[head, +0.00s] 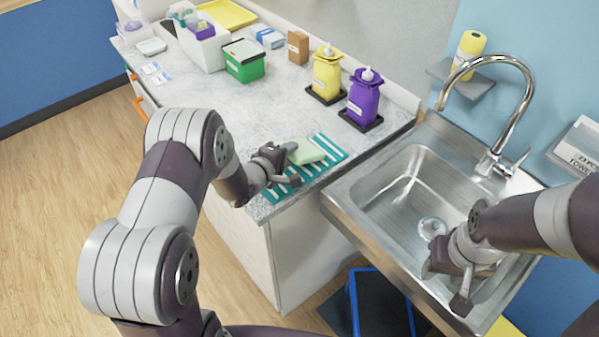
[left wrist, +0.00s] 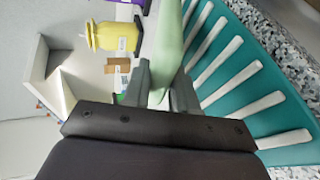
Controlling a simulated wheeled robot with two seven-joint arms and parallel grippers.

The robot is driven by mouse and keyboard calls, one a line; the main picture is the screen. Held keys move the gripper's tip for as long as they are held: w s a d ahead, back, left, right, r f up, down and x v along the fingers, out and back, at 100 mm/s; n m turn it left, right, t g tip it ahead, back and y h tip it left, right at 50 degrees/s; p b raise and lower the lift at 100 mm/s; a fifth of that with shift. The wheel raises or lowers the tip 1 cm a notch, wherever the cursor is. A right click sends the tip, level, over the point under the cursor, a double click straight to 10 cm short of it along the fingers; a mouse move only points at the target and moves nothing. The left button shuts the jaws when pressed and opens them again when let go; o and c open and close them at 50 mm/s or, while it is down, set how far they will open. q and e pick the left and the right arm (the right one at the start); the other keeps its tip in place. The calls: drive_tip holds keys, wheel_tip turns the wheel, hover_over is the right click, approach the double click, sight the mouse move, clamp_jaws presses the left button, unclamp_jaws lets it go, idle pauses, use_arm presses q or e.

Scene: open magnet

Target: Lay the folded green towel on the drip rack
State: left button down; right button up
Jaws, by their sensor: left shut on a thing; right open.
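The folded green towel (head: 307,151) is pale green and sits at the teal and white slatted drip rack (head: 331,151), near the counter's front corner. My left gripper (head: 286,163) is shut on the towel's near edge. In the left wrist view the towel (left wrist: 168,45) stands between the two fingers, with the rack (left wrist: 272,105) close beside it. I cannot tell whether the towel touches the slats. My right gripper (head: 450,285) is open over the front of the sink, apart from the towel.
The steel sink (head: 388,196) with its tall tap (head: 528,92) is right of the rack. A purple bottle (head: 363,98) and a yellow bottle (head: 327,72) stand on dark trays behind it. A green box (head: 243,65) stands farther left. The counter's middle (head: 240,110) is clear.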

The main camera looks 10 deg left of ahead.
use_arm(q)
drive_tip(key=shift+s+f, duration=0.1)
drive_tip(key=shift+f, duration=0.25)
drive_tip(key=c, duration=1.1)
unclamp_jaws()
drive_tip(key=shift+o, duration=0.2)
drive_tip(key=shift+r, duration=0.1)
drive_tip(key=p+v, duration=0.5)
drive_tip(key=v, duration=0.2)
drive_tip(key=shift+s+a+r, duration=0.1)
drive_tip(key=shift+s+a, duration=0.05)
drive_tip(key=shift+s, duration=0.05)
drive_tip(key=shift+s+p, duration=0.2)
drive_tip(key=shift+p, duration=0.1)
